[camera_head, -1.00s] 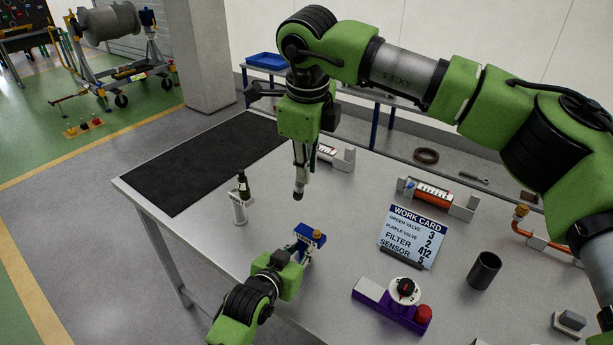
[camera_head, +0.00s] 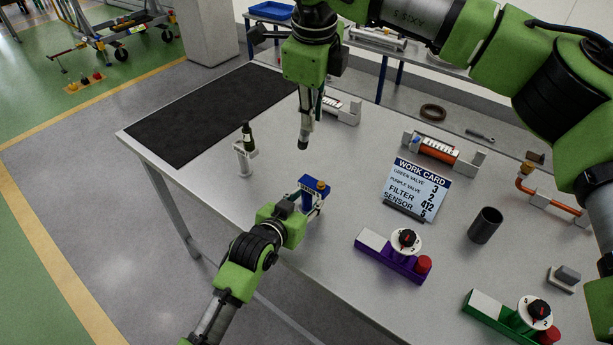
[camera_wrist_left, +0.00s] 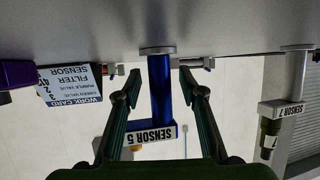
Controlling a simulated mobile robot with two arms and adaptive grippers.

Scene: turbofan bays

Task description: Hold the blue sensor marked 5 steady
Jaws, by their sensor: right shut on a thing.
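The blue sensor marked 5 (camera_head: 308,201) stands at the table's near edge, with a label block and an orange-brown knob on top. In the left wrist view, which is upside down, its blue post (camera_wrist_left: 160,90) and "SENSOR 5" label show clearly. My left gripper (camera_wrist_left: 159,76) is open, with one finger on each side of the post and gaps visible between. It also shows low in the head view (camera_head: 302,208). My right gripper (camera_head: 306,118) points down above the table behind the sensor, shut on a slim grey tool with a dark tip (camera_head: 304,136).
Sensor 7 (camera_wrist_left: 284,108) stands left of sensor 5 in the head view. A work card (camera_head: 417,190), a purple valve base (camera_head: 375,246), a dark cup (camera_head: 485,225) and a green valve base (camera_head: 485,310) are to the right. A black mat (camera_head: 215,110) covers the left.

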